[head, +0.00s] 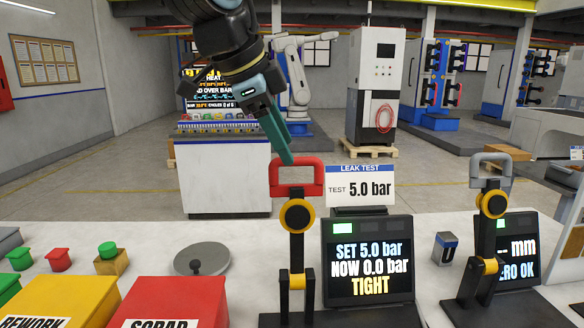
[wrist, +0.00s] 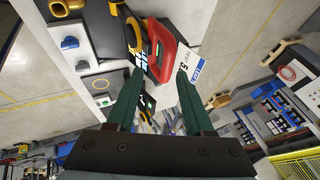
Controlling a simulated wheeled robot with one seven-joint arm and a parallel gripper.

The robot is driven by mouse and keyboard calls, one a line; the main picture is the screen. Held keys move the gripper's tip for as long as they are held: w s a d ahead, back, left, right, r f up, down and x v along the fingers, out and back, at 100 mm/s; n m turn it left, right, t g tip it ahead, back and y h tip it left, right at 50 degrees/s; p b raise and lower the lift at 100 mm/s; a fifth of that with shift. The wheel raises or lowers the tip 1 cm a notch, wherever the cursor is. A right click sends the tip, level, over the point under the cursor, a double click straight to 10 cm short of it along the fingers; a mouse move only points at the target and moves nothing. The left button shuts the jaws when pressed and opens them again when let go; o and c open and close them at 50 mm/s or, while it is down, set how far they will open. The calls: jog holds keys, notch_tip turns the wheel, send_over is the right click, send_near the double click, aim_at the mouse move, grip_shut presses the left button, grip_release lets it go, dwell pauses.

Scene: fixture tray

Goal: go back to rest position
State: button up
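My gripper (head: 286,158) hangs from the upper middle of the head view, its teal fingers pointing down at the red clamp handle (head: 313,190). In the wrist view the two fingers (wrist: 160,78) stand apart with nothing gripped between them. The red handle also shows in the wrist view (wrist: 174,45), beyond the fingertips. In the head view a fingertip overlaps the handle's top edge; I cannot tell whether they touch. The handle tops an upright black and yellow lever. The screen (head: 367,262) beside it reads SET 5.0 bar, NOW 0.0 bar, TIGHT.
A leak test sign (head: 360,186) stands behind the screen. A second clamp with a grey handle (head: 490,160) is at right. A yellow REWORK box (head: 75,297), a red SCRAP box (head: 180,295) and a round grey lid (head: 203,260) are at left. Space above the bench is mostly clear.

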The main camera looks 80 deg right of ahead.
jog(key=shift+a+r, duration=0.35)
jog(key=shift+r, duration=0.3)
